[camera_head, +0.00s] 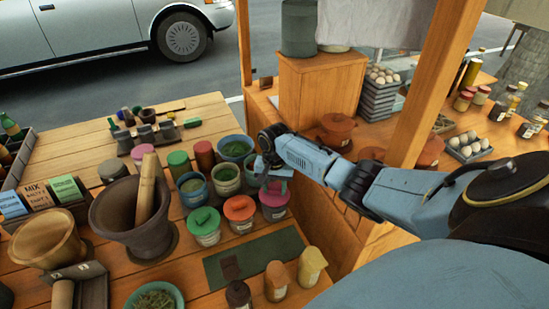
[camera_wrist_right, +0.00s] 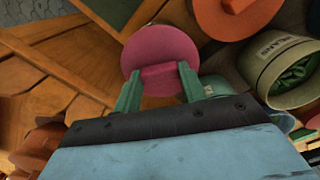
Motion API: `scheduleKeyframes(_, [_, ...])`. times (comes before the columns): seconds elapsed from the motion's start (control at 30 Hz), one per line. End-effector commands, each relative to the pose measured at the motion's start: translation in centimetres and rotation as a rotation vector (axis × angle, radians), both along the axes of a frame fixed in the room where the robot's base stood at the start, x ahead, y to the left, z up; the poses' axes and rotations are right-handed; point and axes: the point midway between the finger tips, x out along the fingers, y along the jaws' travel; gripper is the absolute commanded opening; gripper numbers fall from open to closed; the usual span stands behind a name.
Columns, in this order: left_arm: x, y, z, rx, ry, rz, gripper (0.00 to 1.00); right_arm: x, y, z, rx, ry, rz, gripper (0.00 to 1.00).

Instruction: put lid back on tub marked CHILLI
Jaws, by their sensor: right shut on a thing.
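My right gripper (camera_wrist_right: 157,92) is shut on the grip of a round pink lid (camera_wrist_right: 160,50) in the right wrist view. In the head view my right gripper (camera_head: 268,178) is over a pale tub with a pink top (camera_head: 273,200), in the front row at the right end. I cannot tell whether the lid rests on that tub or hangs just above it. The tub labels are too small to read in the head view, so I cannot make out CHILLI. My left gripper is not in view.
Beside the pink one stand an orange-lidded tub (camera_head: 239,210) and a green-lidded tub (camera_head: 204,224). Open tubs (camera_head: 194,188) with green contents are behind. An open tub (camera_wrist_right: 284,70) of green pods reads BEANS. A mortar (camera_head: 130,215) stands left; small jars (camera_head: 276,280) stand in front.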

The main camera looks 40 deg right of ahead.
Motion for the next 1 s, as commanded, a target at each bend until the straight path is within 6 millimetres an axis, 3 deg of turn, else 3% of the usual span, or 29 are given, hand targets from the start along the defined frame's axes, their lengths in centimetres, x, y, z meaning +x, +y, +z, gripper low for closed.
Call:
scheduleKeyframes(0.9, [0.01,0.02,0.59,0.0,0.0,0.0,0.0,0.04,0.06,-0.04,0.001,-0.001,0.0,0.19])
scheduleKeyframes(0.93, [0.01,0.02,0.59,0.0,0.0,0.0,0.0,0.04,0.06,-0.04,0.001,-0.001,0.0,0.45])
scheduleKeyframes(1.0, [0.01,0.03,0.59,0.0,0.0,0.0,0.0,0.04,0.06,-0.04,0.001,-0.001,0.0,0.54])
